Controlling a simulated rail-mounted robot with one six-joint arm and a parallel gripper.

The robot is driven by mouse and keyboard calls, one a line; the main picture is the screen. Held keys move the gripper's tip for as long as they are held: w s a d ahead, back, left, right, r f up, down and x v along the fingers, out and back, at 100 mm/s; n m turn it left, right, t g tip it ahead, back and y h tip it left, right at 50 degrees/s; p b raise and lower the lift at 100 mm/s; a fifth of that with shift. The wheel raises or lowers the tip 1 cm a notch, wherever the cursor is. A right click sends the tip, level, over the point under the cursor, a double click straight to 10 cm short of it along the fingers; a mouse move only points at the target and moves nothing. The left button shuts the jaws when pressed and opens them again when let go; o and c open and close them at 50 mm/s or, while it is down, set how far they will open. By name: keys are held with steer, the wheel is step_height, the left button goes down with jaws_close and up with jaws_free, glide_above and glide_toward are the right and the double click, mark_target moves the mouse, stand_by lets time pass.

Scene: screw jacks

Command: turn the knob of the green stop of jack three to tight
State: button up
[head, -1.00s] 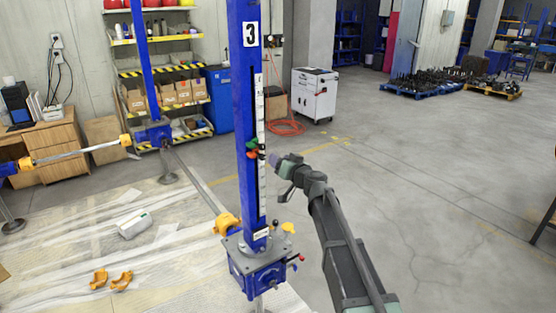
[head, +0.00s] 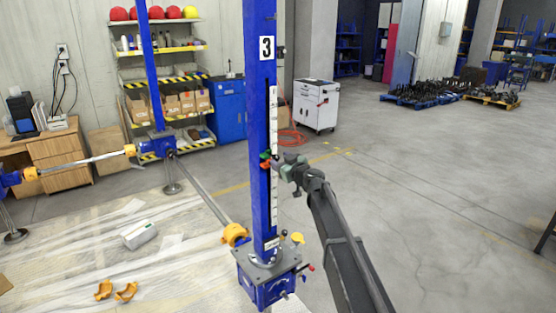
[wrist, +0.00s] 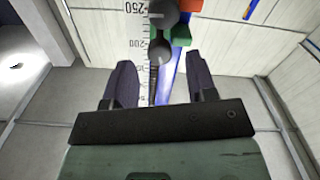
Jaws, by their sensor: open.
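Jack three (head: 260,120) is a blue column with a "3" plate and a white scale. The green stop (head: 265,155) sits partway up it, close to a red-orange stop (head: 265,166). In the wrist view the green stop (wrist: 181,42) is partly hidden behind a dark round knob (wrist: 160,49). A second dark knob (wrist: 164,14) lies above it in that picture, beside a red-orange part (wrist: 190,5). My gripper (head: 281,163) is just right of the stops. In the wrist view my gripper (wrist: 161,80) is open, with the lower knob centred just beyond its fingertips. No contact shows.
The jack's blue base (head: 266,280) has small levers and a yellow-orange coupling (head: 235,234). A second blue jack (head: 157,145) stands behind at left. A white cabinet (head: 315,104) is at the back.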

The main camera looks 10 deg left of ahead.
mark_target(273, 156)
steer(key=shift+x, duration=1.25)
steer(key=shift+c, duration=0.5)
steer(key=c, duration=0.8)
steer(key=shift+c, duration=0.2)
steer(key=shift+m, duration=0.3)
steer(key=m, duration=0.9)
steer(key=shift+d+m, duration=0.15)
steer(key=shift+m, duration=0.25)
